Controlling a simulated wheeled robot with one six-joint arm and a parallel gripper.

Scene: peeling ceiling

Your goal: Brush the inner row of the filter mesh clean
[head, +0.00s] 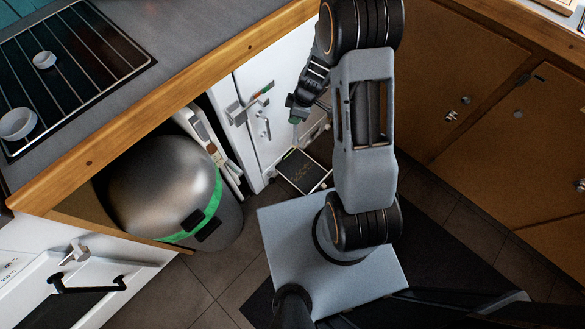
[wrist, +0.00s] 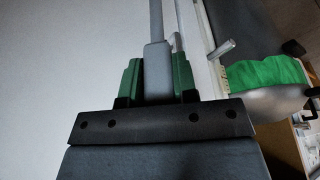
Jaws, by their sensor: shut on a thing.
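The filter mesh (head: 301,176) appears to be the dark panel in a pale frame, low beside the white cabinet in the head view. Fine debris or texture shows on it, but its rows are too small to tell apart. My gripper (head: 295,118) is above the panel and slightly left of it, in front of the white door. In the wrist view its green fingers (wrist: 157,80) are shut on a grey handle (wrist: 155,55), apparently the brush's. The brush's bristles are not clear in either view, and I cannot tell whether they touch the mesh.
A rounded metal vessel (head: 160,190) with a green band stands at left under the wood-edged counter (head: 160,112). The white door (head: 262,140) carries projecting handles. Brown cabinets (head: 470,95) close the right side. Dark floor tiles (head: 210,275) are clear at lower left.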

